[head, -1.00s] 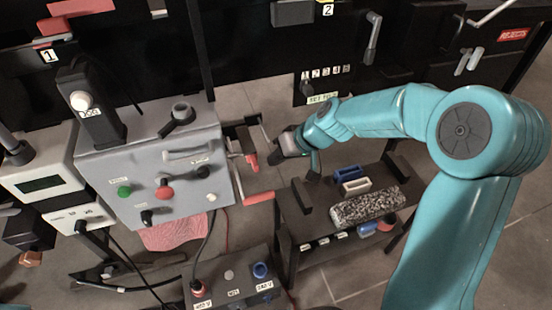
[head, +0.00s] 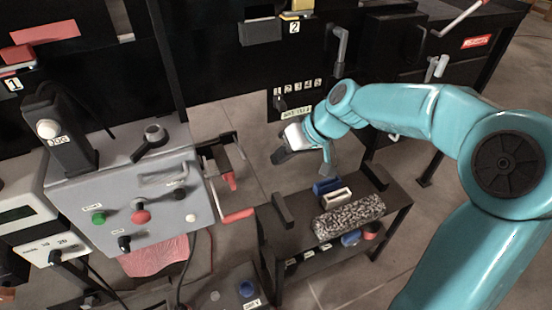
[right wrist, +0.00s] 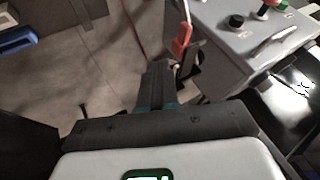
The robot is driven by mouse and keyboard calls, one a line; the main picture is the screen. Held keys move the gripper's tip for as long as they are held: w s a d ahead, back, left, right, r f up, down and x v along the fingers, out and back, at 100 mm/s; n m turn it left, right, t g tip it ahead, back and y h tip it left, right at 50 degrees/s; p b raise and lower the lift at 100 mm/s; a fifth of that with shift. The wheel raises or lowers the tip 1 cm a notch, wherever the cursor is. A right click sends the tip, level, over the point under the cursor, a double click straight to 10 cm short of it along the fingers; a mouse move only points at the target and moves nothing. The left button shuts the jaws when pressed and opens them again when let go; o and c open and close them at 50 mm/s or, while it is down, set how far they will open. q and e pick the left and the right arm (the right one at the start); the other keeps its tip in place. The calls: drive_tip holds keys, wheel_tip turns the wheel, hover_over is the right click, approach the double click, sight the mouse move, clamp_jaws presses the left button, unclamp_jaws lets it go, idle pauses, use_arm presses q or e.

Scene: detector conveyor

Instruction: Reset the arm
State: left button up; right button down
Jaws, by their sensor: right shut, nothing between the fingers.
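My right arm (head: 430,105) is teal and reaches in from the right in the head view. Its gripper (head: 280,157) is shut and empty. It hangs in free air between the grey control box (head: 145,215) and the small black rack, touching neither. In the right wrist view the dark fingers (right wrist: 158,82) are together at the middle. A red handle (right wrist: 182,38) shows just beyond them, on the side of the control box (right wrist: 235,70). My left gripper is not in view.
The black rack (head: 285,245) holds a speckled block (head: 348,217), a blue holder (head: 326,186) and a white holder (head: 336,197). Red handles (head: 237,215) stick out from the control box's right side. Black panels with levers (head: 339,45) stand behind. Open floor lies between.

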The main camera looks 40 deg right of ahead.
drive_tip(key=shift+d, duration=0.2)
drive_tip(key=shift+a, duration=0.1)
drive_tip(key=shift+f, duration=0.1)
drive_tip(key=s+a+f+g+p, duration=0.1)
drive_tip(key=s+a+f, duration=0.15)
drive_tip(key=f, duration=0.45)
drive_tip(key=s+a+f+g+h+p, duration=0.1)
drive_tip(key=a+f, duration=0.3)
drive_tip(key=f, duration=0.3)
drive_tip(key=s+a+f+g+p, duration=0.1)
drive_tip(key=a+f+g, duration=0.1)
drive_tip(key=a+f, duration=0.35)
drive_tip(key=s+a+f, duration=0.3)
drive_tip(key=s+f, duration=0.2)
drive_tip(key=s, duration=0.1)
drive_tip(key=s+a+f+g+p, duration=0.1)
drive_tip(key=s+a+f, duration=0.3)
drive_tip(key=s+f, duration=0.1)
drive_tip(key=shift+s+m+p, duration=0.3)
drive_tip(key=shift+s, duration=0.55)
